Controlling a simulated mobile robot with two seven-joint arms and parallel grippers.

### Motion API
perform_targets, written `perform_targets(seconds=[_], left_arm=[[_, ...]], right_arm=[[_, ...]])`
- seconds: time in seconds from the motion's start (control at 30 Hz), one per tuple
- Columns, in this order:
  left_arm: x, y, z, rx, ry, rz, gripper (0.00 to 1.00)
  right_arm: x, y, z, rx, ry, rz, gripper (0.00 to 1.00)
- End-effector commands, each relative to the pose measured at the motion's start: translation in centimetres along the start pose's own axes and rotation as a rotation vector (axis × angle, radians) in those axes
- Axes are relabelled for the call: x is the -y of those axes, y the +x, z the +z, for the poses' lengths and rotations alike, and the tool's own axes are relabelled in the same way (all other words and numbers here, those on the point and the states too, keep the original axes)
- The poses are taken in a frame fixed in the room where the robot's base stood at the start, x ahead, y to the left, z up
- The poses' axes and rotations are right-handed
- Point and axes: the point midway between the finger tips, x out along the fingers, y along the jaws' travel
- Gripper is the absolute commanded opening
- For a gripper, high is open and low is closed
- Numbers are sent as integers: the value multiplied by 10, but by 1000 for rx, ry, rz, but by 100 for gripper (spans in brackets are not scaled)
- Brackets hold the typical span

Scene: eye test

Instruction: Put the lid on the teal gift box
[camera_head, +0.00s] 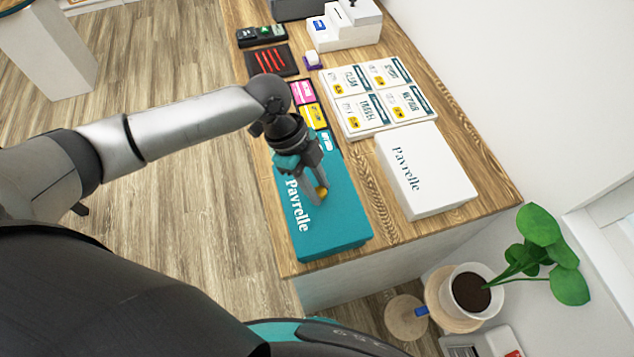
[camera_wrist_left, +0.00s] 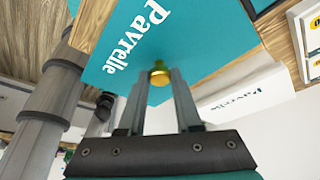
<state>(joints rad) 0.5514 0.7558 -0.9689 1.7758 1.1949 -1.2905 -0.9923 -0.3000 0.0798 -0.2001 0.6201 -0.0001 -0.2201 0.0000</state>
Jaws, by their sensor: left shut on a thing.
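The teal gift box (camera_head: 345,235) lies at the near end of the wooden counter, with "Pavrelle" in white on its teal top. A gold knob (camera_head: 322,191) stands on that top, which looks like the lid (camera_head: 340,212). My left gripper (camera_head: 318,192) is shut on the knob from above; in the left wrist view the knob (camera_wrist_left: 159,74) sits between the fingertips (camera_wrist_left: 160,76) against the teal lid (camera_wrist_left: 190,35). Lid and box look like one block in the head view. I cannot tell whether a gap lies between them. My right gripper is not in view.
A white "Pavrelle" box (camera_head: 425,170) stands right of the teal box. Behind are a white board of cards (camera_head: 378,97), pink and yellow cards (camera_head: 308,105), a dark tray (camera_head: 272,60) and a white machine (camera_head: 345,27). A potted plant (camera_head: 472,291) stands beyond the counter's near edge.

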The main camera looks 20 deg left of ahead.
Motion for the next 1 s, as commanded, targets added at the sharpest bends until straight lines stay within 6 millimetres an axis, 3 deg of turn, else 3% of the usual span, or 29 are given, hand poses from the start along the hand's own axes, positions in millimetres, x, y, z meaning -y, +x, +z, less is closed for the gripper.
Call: perform_targets(seconds=[0.23, 0.27, 0.57, 0.87, 1.0], left_arm=[[0, 4, 2, 0, 0, 0, 0], [0, 4, 2, 0, 0, 0, 34], [0, 4, 1, 0, 0, 0, 68], [0, 1, 2, 0, 1, -1, 68], [1, -13, 2, 0, 1, -3, 68]], right_arm=[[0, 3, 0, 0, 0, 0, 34], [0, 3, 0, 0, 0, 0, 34], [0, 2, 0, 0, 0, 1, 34], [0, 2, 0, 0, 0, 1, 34], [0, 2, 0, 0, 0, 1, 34]])
